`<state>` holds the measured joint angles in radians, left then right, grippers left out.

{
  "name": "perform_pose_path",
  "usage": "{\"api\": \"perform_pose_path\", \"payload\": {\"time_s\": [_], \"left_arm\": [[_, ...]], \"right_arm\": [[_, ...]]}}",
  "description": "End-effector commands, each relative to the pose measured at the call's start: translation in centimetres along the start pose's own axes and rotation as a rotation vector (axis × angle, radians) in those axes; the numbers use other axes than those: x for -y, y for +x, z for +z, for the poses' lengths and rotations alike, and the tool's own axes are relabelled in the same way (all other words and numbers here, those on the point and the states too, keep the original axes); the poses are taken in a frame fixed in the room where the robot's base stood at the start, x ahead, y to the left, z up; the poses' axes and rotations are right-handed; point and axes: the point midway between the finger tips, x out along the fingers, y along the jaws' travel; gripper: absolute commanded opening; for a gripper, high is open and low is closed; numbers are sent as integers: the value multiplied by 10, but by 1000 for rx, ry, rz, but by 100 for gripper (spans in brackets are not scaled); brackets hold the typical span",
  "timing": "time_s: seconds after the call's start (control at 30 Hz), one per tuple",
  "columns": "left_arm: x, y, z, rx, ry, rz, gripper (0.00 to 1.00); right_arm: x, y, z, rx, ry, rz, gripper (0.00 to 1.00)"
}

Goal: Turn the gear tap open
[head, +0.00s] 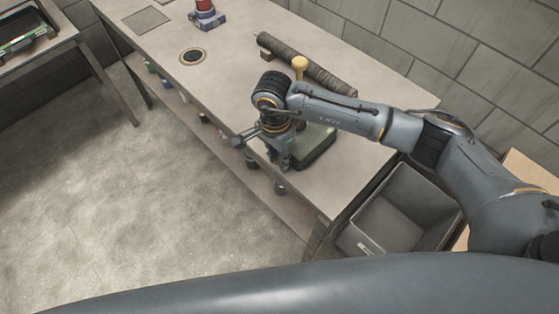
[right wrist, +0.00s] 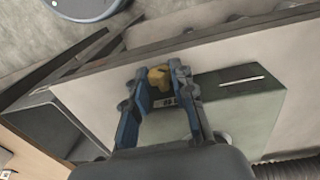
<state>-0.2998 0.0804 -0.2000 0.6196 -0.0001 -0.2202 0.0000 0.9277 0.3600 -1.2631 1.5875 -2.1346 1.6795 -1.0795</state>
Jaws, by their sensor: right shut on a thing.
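A green box-like unit (head: 318,146), seemingly the body of the gear tap, sits at the table's front edge, partly hidden by my right arm in the head view. It also shows in the right wrist view (right wrist: 245,105). My right gripper (head: 281,168) is at its front, pointing down beside the table edge. In the right wrist view its two blue fingers (right wrist: 160,76) are shut on a brass-yellow part (right wrist: 159,78), seemingly the tap's handle. A yellow knob (head: 299,64) rises behind my arm. The handle's angle cannot be told. My left gripper is out of view.
A dark ribbed tube (head: 315,69) lies along the back of the table (head: 235,85). A red and blue item (head: 207,15) and a round port (head: 193,56) are farther left. A grey bin (head: 400,213) stands right of the table. Floor in front is clear.

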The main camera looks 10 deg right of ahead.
Motion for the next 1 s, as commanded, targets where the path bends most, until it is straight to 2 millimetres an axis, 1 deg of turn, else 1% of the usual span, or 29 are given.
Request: {"api": "perform_pose_path", "payload": {"time_s": [0.03, 0.1, 0.23, 0.37, 0.73, 0.77, 0.8, 0.83, 0.87, 1.0], "left_arm": [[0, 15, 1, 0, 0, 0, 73], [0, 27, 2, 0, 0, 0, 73], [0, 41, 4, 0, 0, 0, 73], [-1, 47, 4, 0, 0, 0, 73], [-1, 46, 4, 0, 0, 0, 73], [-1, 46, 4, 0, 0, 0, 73], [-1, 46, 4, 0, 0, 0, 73], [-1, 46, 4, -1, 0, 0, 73], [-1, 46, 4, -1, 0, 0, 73], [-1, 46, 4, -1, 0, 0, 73]], "right_arm": [[5, 6, -1, -6, 0, 41, 0], [6, 8, -1, -6, 1, 110, 0], [7, 6, -1, -5, 2, 204, 0], [6, 4, 0, -4, 1, 255, 0], [5, 1, 0, 0, 1, 270, 0], [5, 1, 0, 0, 1, 270, 31], [5, 1, 0, 0, 1, 270, 39], [5, 1, 0, 0, 1, 270, 45], [5, 1, 0, 0, 1, 270, 48], [5, 1, 0, -1, 1, 269, 48]]}}
